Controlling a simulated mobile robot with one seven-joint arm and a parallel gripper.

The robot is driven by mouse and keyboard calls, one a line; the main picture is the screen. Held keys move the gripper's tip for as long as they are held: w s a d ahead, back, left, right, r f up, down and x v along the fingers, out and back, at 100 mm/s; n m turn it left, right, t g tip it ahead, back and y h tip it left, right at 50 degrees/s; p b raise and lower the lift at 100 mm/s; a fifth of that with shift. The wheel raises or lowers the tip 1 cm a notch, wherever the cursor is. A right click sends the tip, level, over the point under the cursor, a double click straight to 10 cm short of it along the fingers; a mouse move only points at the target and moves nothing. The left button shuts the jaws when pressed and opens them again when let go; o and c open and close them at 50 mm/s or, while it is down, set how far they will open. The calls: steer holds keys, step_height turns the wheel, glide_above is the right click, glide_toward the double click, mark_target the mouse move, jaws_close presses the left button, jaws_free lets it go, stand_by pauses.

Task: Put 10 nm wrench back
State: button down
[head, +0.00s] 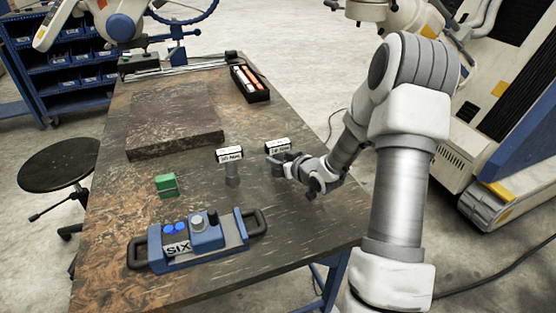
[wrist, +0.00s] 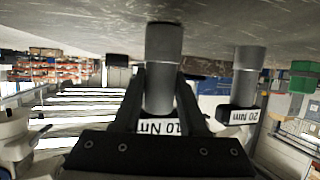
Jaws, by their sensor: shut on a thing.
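The 10 Nm wrench (wrist: 163,50) is a grey cylinder with a white label at one end, in the middle of the wrist view, which is upside down. My gripper (wrist: 163,85) is shut on its cylinder, one finger on each side. In the head view the label box of this wrench (head: 277,145) shows just behind my gripper (head: 277,163), which hides most of the cylinder. The wrench looks upright, its lower end at or close to the table top; I cannot tell if it touches.
The 20 Nm wrench (head: 231,172) stands upright just left of my gripper. A green block (head: 166,186) and a blue SIX case (head: 200,245) are nearer the front. A stone slab (head: 175,120) and a black tray (head: 250,85) lie farther back. The table's right edge is close to my arm.

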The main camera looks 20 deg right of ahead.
steer(key=shift+f, duration=0.15)
steer(key=shift+c, duration=2.3)
jaws_free()
steer(key=shift+r, duration=0.25)
steer(key=p+v, duration=0.1)
steer(key=v, duration=1.1)
steer(key=shift+p, duration=0.4)
